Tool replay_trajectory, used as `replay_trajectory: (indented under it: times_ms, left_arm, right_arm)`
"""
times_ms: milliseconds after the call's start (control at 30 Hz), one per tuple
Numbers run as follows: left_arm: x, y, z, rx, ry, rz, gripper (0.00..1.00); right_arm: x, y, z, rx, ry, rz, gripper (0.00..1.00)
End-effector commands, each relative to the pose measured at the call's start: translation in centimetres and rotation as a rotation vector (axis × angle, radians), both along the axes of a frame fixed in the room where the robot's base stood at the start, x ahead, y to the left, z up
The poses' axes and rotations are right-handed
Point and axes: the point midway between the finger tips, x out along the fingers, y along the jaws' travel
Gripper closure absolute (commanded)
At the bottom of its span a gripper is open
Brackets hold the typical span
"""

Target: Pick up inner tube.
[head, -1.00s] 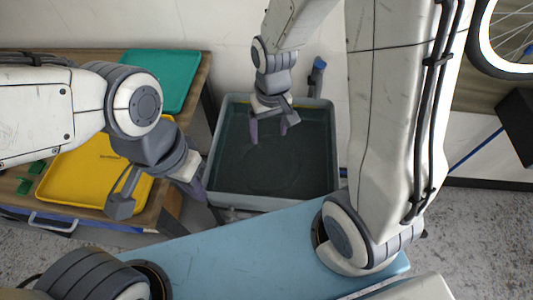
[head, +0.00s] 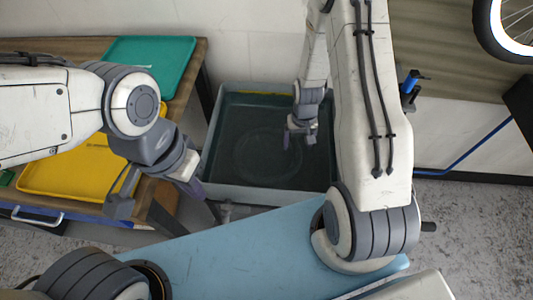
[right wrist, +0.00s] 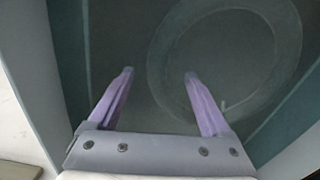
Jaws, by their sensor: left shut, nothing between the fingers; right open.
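The inner tube (head: 240,155) is a faint dark ring lying in the grey tub (head: 213,130). Its dark tone nearly matches the tub's inside. In the right wrist view the ring (right wrist: 291,35) shows larger, with a small pale valve-like stub at its lower edge. My right gripper (head: 298,138) is open and empty above the right part of the ring in the head view. In the right wrist view its purple fingertips (right wrist: 159,73) lie over the ring's left part. My left gripper (head: 199,193) is shut and empty, left of the tub's near corner.
A wooden bench (head: 84,47) on the left carries a green tray (head: 150,58) and a yellow tray (head: 70,172). My blue base deck lies in front of the tub. A bike wheel (head: 497,40) is at the upper right. Floor shows at the right.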

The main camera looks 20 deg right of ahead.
Motion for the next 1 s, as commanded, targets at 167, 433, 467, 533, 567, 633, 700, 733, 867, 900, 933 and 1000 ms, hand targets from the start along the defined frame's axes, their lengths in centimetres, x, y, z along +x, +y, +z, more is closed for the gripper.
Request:
replay_trajectory:
  times_ms: [167, 433, 467, 533, 567, 633, 700, 733, 867, 900, 933, 1000]
  left_arm:
    - [0.0, 0.0, -0.1, 0.000, 0.000, 0.000, 1.00]
    - [0.0, 0.0, -0.1, 0.000, 0.000, 0.000, 1.00]
    - [0.0, 0.0, -0.1, 0.000, 0.000, 0.000, 1.00]
    - [0.0, 0.0, -0.1, 0.000, 0.000, 0.000, 1.00]
    - [0.0, 0.0, -0.1, 0.000, 0.000, 0.000, 1.00]
    - [0.0, 0.0, -0.1, 0.000, 0.000, 0.000, 1.00]
    - [0.0, 0.0, -0.1, 0.000, 0.000, 0.000, 1.00]
    - [0.0, 0.0, -0.1, 0.000, 0.000, 0.000, 1.00]
    - [0.0, 0.0, -0.1, 0.000, 0.000, 0.000, 1.00]
    - [0.0, 0.0, -0.1, 0.000, 0.000, 0.000, 1.00]
    - [0.0, 0.0, -0.1, 0.000, 0.000, 0.000, 1.00]
    - [0.0, 0.0, -0.1, 0.000, 0.000, 0.000, 1.00]
  right_arm:
    - [0.2, -0.2, -2.7, 0.001, 0.002, -0.001, 0.18]
    - [0.2, -0.2, -3.4, 0.000, 0.000, 0.000, 0.18]
    - [0.2, -0.2, -3.4, 0.000, 0.000, 0.000, 0.18]
    - [0.2, -0.2, -3.4, 0.000, 0.000, 0.000, 0.33]
    - [0.2, -0.2, -3.4, 0.000, 0.000, 0.000, 0.44]
    - [0.2, -0.2, -3.4, 0.000, 0.000, 0.000, 0.71]
    - [0.2, -0.2, -3.3, 0.000, 0.000, 0.000, 0.98]
    - [0.2, -0.2, -3.3, 0.000, 0.000, 0.000, 1.00]
    - [0.2, -0.2, -3.3, 0.000, 0.000, 0.000, 1.00]
    - [0.2, -0.2, -3.3, 0.000, 0.000, 0.000, 1.00]
    - [0.2, -0.2, -3.3, 0.000, -0.001, 0.000, 1.00]
    - [0.2, -0.2, -3.2, 0.000, -0.001, 0.000, 1.00]
